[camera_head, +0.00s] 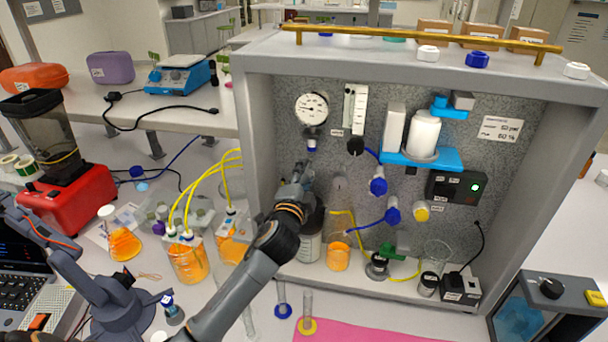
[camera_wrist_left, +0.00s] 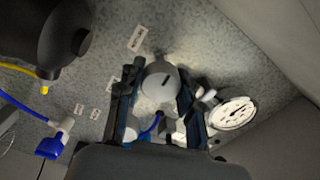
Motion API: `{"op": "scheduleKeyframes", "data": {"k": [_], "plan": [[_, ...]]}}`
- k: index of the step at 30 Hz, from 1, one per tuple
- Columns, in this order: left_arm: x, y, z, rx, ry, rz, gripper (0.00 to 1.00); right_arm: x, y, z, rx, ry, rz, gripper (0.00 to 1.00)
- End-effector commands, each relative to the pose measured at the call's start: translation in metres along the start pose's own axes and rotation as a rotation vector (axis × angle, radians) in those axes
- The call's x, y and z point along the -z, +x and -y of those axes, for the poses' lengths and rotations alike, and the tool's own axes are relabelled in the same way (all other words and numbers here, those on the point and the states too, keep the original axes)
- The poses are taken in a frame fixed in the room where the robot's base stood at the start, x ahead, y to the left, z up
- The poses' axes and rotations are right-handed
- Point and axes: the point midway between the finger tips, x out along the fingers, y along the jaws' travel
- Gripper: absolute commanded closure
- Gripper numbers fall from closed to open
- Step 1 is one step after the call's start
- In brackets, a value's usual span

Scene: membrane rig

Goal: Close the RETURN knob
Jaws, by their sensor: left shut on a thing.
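A grey round knob with a dark mark on its face (camera_wrist_left: 161,84) sits on the speckled panel in the left wrist view. My left gripper (camera_wrist_left: 157,98) is shut on this knob, with one finger on each side of it. In the head view my left gripper (camera_head: 298,182) reaches the left part of the panel (camera_head: 290,140), below the pressure gauge, and hides the knob. The small labels on the panel are too blurred to read, so I cannot tell which one says RETURN. My right gripper is not in view.
The pressure gauge (camera_head: 312,108) is above my gripper and shows beside it in the wrist view (camera_wrist_left: 232,113). Blue valve handles (camera_head: 378,186) and a black knob (camera_head: 355,147) are to the right. Flasks with orange liquid (camera_head: 188,262) and yellow tubes stand left of my arm.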

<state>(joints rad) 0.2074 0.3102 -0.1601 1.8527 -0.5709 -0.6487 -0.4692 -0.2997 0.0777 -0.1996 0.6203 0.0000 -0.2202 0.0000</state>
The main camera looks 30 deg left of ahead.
Motion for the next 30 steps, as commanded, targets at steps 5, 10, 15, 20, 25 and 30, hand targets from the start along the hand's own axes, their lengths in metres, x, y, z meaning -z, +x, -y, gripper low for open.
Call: {"op": "scheduleKeyframes", "data": {"k": [5,10,15,20,25,30], "plan": [[-0.0005,0.0006,0.0016,0.004,0.171,0.0,0.95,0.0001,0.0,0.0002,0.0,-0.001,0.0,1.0],[-0.0002,0.0007,0.0015,0.004,0.331,0.0,0.95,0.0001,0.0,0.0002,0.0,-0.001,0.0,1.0],[-0.0009,0.0008,0.0015,0.004,0.494,0.001,0.95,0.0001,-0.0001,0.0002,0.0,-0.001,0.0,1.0],[-0.0009,0.0008,0.0014,0.005,0.646,0.002,0.95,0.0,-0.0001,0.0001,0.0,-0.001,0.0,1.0],[-0.001,0.0008,0.0012,0.005,0.807,0.002,0.95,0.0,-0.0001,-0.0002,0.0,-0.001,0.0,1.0],[-0.0013,0.001,0.0016,0.006,0.967,0.003,0.95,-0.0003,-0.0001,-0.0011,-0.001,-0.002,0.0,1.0]]}}
